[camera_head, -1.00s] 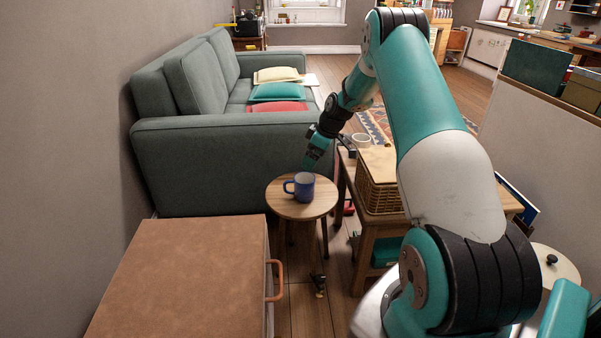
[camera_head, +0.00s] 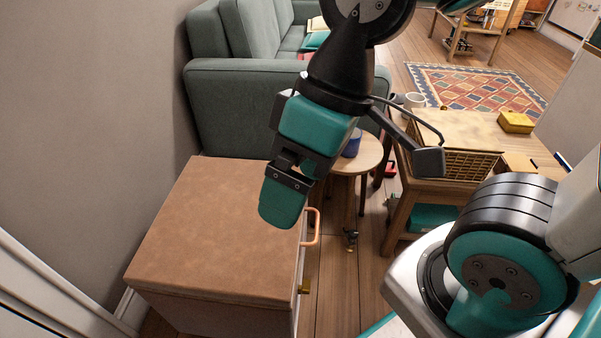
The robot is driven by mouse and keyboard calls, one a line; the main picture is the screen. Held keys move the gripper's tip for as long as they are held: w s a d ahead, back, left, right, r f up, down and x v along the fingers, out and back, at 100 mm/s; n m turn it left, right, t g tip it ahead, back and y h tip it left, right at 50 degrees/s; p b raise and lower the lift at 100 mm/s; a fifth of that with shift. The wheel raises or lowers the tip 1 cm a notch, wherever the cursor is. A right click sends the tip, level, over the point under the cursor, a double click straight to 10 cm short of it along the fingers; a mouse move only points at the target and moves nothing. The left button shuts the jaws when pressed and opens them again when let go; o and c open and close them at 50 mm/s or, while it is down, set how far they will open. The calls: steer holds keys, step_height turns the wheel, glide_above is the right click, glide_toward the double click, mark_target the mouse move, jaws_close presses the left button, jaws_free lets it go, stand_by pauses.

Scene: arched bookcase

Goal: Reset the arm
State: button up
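My arm reaches down from the top of the view and is folded in close to the camera. My gripper (camera_head: 282,203) points down and a little left, in front of the brown-topped cabinet in the picture. I see it from the side, so the gap between its fingers is hidden and I see nothing held. The blue mug (camera_head: 353,143) stands on the small round wooden table (camera_head: 368,157), partly hidden behind my gripper.
The brown-topped cabinet (camera_head: 205,225) with a copper handle (camera_head: 313,228) is at the lower left. A wooden table (camera_head: 404,208) with a wicker basket (camera_head: 468,163) and a yellow box (camera_head: 516,122) is at right. The grey-green sofa (camera_head: 230,105) stands behind.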

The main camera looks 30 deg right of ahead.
steer(key=shift+r, duration=0.15)
step_height(320, 180, up, 30)
steer(key=p, duration=3)
steer(key=shift+w+r, duration=0.1)
